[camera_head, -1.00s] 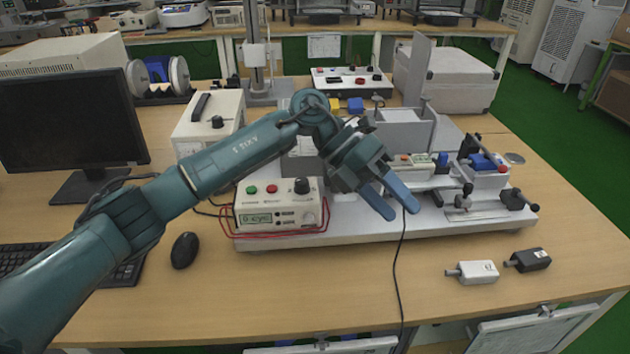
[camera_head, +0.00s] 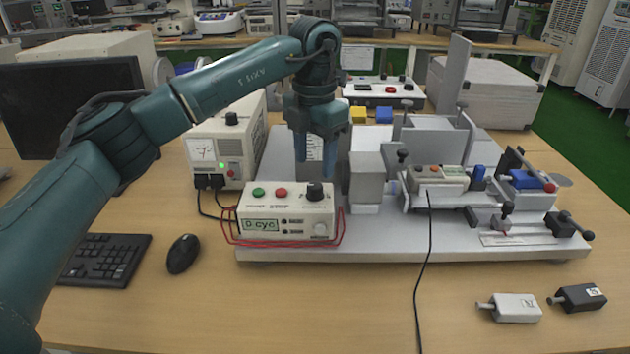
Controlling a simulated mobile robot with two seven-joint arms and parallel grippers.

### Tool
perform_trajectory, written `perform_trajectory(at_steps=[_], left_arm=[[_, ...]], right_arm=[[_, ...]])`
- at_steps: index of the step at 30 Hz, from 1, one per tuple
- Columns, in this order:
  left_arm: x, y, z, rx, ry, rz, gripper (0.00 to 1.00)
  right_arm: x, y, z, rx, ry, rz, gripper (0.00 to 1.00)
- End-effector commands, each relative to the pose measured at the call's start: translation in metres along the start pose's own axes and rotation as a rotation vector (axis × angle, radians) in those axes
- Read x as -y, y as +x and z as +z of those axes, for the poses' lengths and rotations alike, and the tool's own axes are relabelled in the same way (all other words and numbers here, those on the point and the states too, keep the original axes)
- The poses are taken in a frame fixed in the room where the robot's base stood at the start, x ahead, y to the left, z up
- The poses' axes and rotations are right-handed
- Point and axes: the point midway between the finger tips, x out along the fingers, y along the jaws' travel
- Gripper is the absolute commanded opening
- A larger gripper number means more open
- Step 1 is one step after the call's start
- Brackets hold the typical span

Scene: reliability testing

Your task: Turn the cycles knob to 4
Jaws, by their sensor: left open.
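The cream control box (camera_head: 286,212) stands at the front left of the white test platform. Its top has a green button, a red button and a black knob (camera_head: 315,191) at the right. Its front has a small display (camera_head: 261,225) that seems to read "0 cyc" and a pale round knob (camera_head: 320,229) at the lower right. My left gripper (camera_head: 316,165) points down just above and behind the black knob, with its two blue fingers apart and nothing between them. I cannot tell if a fingertip touches the box. My right gripper is not in view.
A power unit (camera_head: 226,150) with a lit green lamp stands behind left of the box. A grey block (camera_head: 367,180) and clamp fixtures stand to its right.

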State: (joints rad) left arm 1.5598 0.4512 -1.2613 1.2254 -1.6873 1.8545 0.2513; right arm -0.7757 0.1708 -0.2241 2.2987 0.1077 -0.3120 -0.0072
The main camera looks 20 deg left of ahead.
Motion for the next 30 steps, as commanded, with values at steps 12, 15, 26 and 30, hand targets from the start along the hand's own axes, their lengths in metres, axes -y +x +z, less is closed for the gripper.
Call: perform_trajectory(at_steps=[12,15,26,30], left_arm=[[0.000,0.052,0.000,0.000,0.000,-0.001,0.52],[0.000,0.054,0.000,0.000,0.000,-0.001,0.52],[0.000,0.053,0.000,0.001,0.001,-0.001,0.38],[0.000,0.053,0.000,0.001,0.001,-0.001,0.26]], right_arm=[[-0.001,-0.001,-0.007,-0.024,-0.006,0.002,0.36],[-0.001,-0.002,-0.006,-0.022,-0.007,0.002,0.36],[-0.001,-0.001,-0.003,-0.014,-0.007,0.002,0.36],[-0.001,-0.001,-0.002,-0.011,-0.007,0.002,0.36]])
